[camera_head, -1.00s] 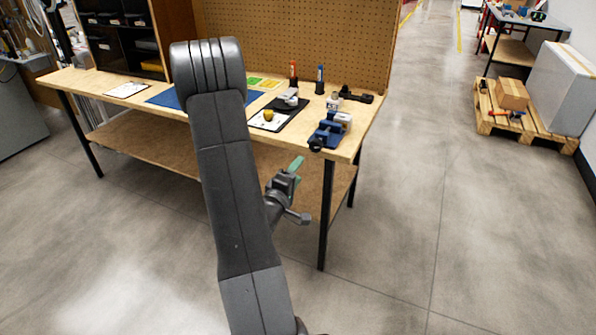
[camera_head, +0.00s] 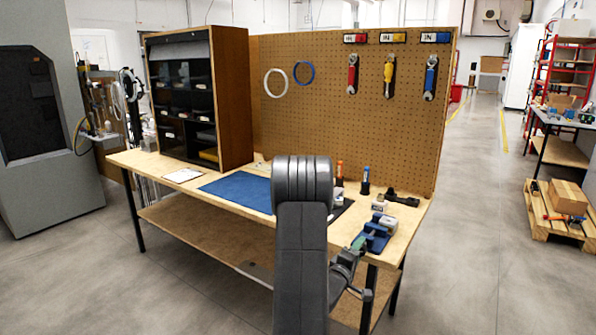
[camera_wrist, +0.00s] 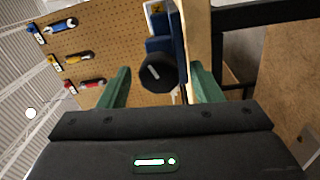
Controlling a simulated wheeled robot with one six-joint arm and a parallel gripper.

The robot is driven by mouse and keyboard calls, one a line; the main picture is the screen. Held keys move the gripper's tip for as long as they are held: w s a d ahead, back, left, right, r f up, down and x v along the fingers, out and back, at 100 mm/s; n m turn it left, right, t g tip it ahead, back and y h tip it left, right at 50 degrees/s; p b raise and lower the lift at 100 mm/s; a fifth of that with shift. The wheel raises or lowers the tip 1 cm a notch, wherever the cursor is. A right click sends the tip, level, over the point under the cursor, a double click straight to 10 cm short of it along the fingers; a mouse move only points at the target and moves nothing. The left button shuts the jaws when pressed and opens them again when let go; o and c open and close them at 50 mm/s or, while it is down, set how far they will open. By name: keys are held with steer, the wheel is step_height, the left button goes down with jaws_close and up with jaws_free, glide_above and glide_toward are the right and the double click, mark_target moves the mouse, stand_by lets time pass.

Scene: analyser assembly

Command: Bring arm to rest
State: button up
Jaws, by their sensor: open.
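My arm stands folded in front of the workbench (camera_head: 240,205) in the head view. My gripper (camera_head: 358,244) is partly hidden behind the arm, near the bench's front right corner. In the wrist view, my gripper (camera_wrist: 162,82) shows two green fingers spread wide apart, with nothing held between them. A blue device like a small vise (camera_head: 372,238) sits on the bench's right corner. Its round black end appears between the fingers in the wrist view, beyond them; I cannot tell the exact gap.
A pegboard (camera_head: 340,120) with three hanging tools and two rings stands behind the bench. A black bin cabinet (camera_head: 235,100) is at the back left. A blue mat (camera_head: 238,190) lies on the bench. A pallet (camera_head: 545,225) with a box stands at right; the floor between is clear.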

steer(key=shift+w+d, duration=0.4)
steer(key=shift+w, duration=0.1)
